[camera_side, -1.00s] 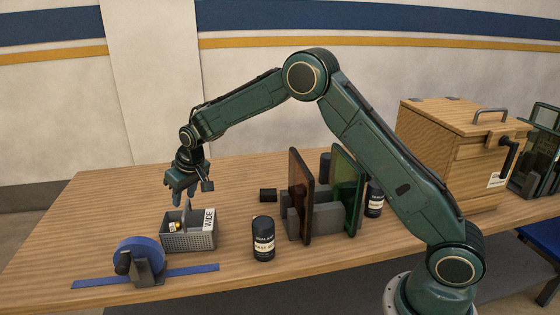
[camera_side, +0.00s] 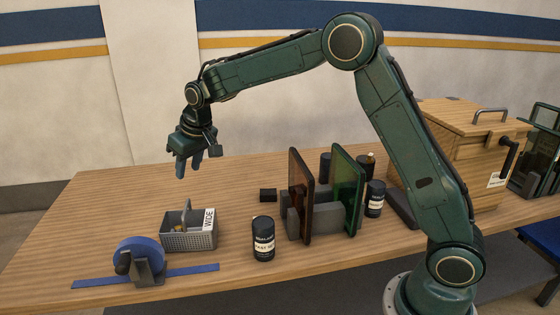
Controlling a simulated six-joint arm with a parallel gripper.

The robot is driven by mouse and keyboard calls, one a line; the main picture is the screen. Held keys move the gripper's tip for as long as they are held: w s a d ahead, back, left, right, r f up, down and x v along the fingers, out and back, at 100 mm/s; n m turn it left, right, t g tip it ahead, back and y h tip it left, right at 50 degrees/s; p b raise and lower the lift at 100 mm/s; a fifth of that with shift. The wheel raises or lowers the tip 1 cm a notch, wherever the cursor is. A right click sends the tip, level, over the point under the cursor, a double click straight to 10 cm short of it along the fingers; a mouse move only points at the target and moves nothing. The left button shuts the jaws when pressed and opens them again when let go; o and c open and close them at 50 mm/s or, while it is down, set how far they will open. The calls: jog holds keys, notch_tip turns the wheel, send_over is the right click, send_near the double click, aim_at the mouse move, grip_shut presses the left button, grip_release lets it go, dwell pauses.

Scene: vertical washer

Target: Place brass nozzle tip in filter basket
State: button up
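The filter basket (camera_side: 190,241) is a grey perforated box with a handle and a white label reading "WIDE". It stands on the wooden table, left of centre. A small yellow, brass-coloured piece (camera_side: 180,229) shows inside it at the left, mostly hidden by the wall and handle; it looks like the brass nozzle tip. My gripper (camera_side: 188,170) is above the basket, clear of it and pointing down. Its fingers are apart, with nothing visible between them.
A blue tape roll (camera_side: 138,257) on a stand with a blue strip is at the front left. A black labelled canister (camera_side: 263,239) stands right of the basket. A rack holds a brown panel (camera_side: 300,195) and a green panel (camera_side: 346,190). A wooden box (camera_side: 455,150) is at the right.

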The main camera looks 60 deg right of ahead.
jog(key=shift+v, duration=0.75)
jog(key=s+d+r, duration=0.1)
jog(key=s+r, duration=0.4)
jog(key=s, duration=0.4)
jog(key=s+d+r, duration=0.1)
jog(key=s+r, duration=0.4)
jog(key=s, duration=0.3)
jog(key=s+f, duration=0.2)
jog(key=s, duration=0.9)
jog(key=s+d+f+t, duration=0.1)
jog(key=s, duration=1)
jog(key=shift+s+d+f, duration=0.15)
jog(key=shift+s+f, duration=0.05)
jog(key=shift+f, duration=0.2)
jog(key=o, duration=0.9)
jog(key=shift+o, duration=0.2)
